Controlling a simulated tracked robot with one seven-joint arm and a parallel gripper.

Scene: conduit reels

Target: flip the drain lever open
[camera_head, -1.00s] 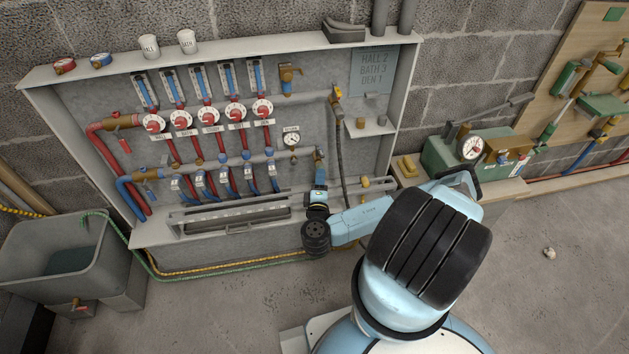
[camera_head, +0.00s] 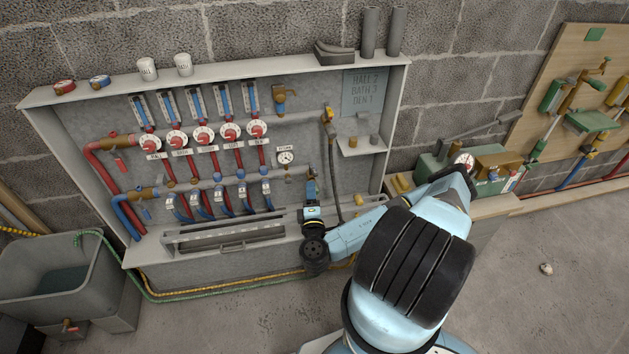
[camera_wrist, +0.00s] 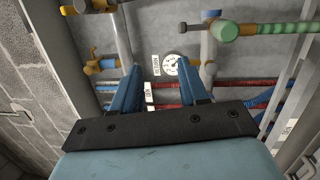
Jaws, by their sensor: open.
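My gripper (camera_head: 312,184) is in front of the right end of the lower manifold, pointing at the panel. In the wrist view my gripper (camera_wrist: 160,63) has its two blue fingers spread apart with nothing between them. Another brass valve (camera_wrist: 99,66) lies left of the left finger. In the head view a brass fitting with a yellow part (camera_head: 328,113) sits at the upper manifold end. Which part is the drain lever, and its position, I cannot tell.
A round dial gauge (camera_head: 285,158) is left of my gripper, close to the fingertips in the wrist view. A dark hose (camera_head: 334,165) hangs to its right. Several red-and-white valve knobs (camera_head: 203,135) line the panel.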

